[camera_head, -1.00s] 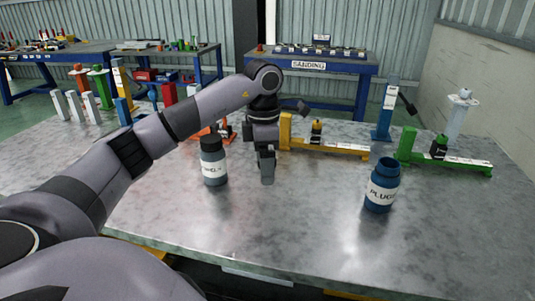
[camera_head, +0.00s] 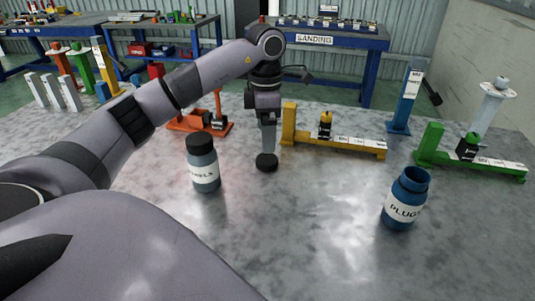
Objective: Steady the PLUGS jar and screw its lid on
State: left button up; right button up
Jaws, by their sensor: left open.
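The PLUGS jar (camera_head: 404,203), blue with a white label, stands upright and open-mouthed on the table at the right. A black round lid (camera_head: 266,162) is near the table's middle, directly below my left gripper. My left gripper (camera_head: 268,146) points down with its fingertips at or just above the lid. It is open; the gap between its fingers is hard to see from this side. I cannot tell whether the fingers touch the lid. My right gripper is not in view.
A second blue jar (camera_head: 204,168) with a black lid on stands left of my gripper. Yellow (camera_head: 340,144), green (camera_head: 470,160) and orange (camera_head: 200,121) fixtures stand behind.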

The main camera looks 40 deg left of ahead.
aim_at(267, 159)
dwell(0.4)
pick_arm(q)
jog(key=shift+f, duration=0.9)
jog(key=shift+f, duration=0.1)
notch_tip(267, 159, down, 5)
jog(key=shift+d+f, duration=0.1)
jog(key=c, duration=1.1)
